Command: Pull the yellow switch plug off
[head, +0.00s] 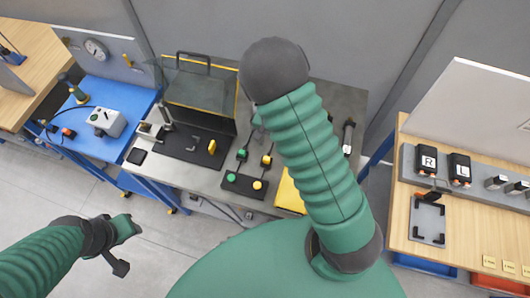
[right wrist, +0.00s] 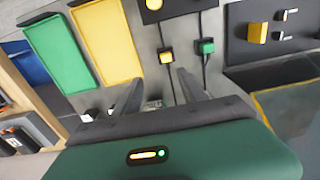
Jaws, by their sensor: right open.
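The yellow switch plug (head: 267,160) sits on the grey bench, with a cable leading to a black button box (head: 238,190). It also shows in the right wrist view (right wrist: 166,57), a little beyond my right gripper. The green plug (head: 242,154) is beside it and also shows in the right wrist view (right wrist: 207,47). My right gripper (right wrist: 158,88) is open, its two dark fingers apart and apparently empty, short of the yellow plug.
A green tray (right wrist: 60,50) and a yellow tray (right wrist: 106,42) lie beside the plugs. A black mat (head: 190,148) with a yellow block (head: 212,147) and a clear-lidded case (head: 200,88) are left of the plugs. A wooden bench (head: 460,235) stands at right.

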